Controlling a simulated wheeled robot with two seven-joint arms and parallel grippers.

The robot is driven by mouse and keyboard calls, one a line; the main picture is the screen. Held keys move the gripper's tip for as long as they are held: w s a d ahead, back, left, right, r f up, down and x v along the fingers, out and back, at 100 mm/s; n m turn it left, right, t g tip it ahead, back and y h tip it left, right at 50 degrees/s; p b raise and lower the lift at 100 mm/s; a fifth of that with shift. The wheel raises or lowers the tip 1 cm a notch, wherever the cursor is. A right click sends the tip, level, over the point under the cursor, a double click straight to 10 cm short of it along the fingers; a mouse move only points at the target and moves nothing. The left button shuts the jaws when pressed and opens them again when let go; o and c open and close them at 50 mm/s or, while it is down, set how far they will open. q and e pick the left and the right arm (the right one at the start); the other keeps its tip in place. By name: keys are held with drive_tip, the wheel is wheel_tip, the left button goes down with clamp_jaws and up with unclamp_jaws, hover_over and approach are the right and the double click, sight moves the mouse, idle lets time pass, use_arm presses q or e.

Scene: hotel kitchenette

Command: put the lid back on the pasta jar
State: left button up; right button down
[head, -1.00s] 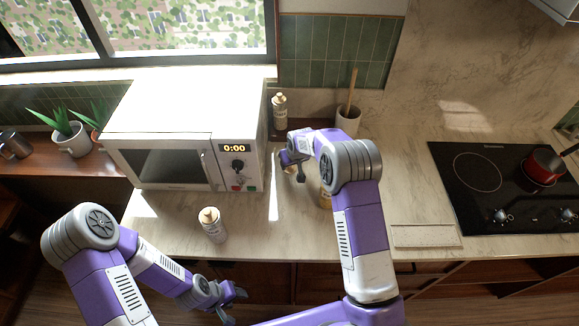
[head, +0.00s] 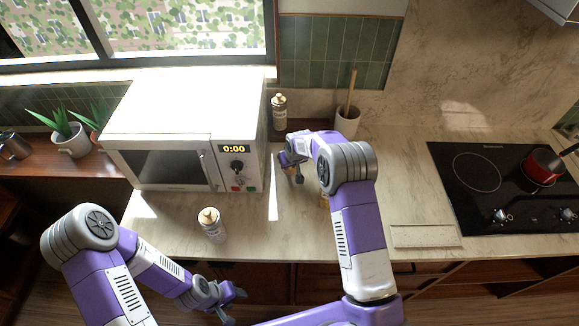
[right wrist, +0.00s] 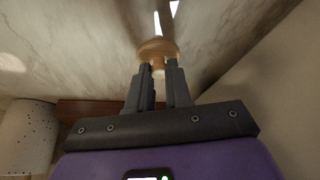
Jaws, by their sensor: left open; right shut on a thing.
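My right gripper (head: 296,174) is over the counter just right of the microwave. In the right wrist view its fingers (right wrist: 158,84) are shut on a round wooden lid (right wrist: 157,47), held at the fingertips. In the head view the lid is too small and covered to make out clearly. A small tan piece (head: 324,203) shows beside my right arm. It may be the pasta jar, but the arm hides most of it. My left gripper (head: 232,297) is open and empty, low in front of the counter edge.
A microwave (head: 185,140) stands left of the right gripper. A utensil crock (head: 347,121) is near the wall. A cooktop (head: 490,185) with a red pot (head: 541,166) is at right.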

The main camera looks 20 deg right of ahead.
sight(291, 170)
wheel_tip(291, 170, up, 10)
drive_tip(key=s+d+r+n+g+y+p, duration=0.1)
drive_tip(key=s+d+r+n+p, duration=0.1)
drive_tip(key=s+d+n, duration=0.1)
drive_tip(key=s+d+r+n+g+y+p, duration=0.1)
drive_tip(key=s+d+r+n+p, duration=0.1)
drive_tip(key=s+n, duration=0.3)
drive_tip(key=s+d+r+n+g+y+p, duration=0.1)
drive_tip(key=s+d+r+n, duration=0.2)
drive_tip(key=s, duration=0.5)
drive_tip(key=shift+s+d+r+n+y+p, duration=0.35)
drive_tip(key=shift+r+n, duration=0.3)
drive_tip(key=shift+n, duration=0.25)
wheel_tip(291, 170, down, 3)
drive_tip(key=shift+d+f+b, duration=0.1)
drive_tip(key=shift+f+b, duration=0.1)
drive_tip(key=shift+b, duration=0.95)
drive_tip(key=shift+f+b, duration=0.45)
drive_tip(key=shift+b, duration=0.05)
drive_tip(key=shift+b, duration=0.6)
drive_tip(key=shift+f+b, duration=0.15)
drive_tip(key=shift+b, duration=0.55)
idle(0.4)
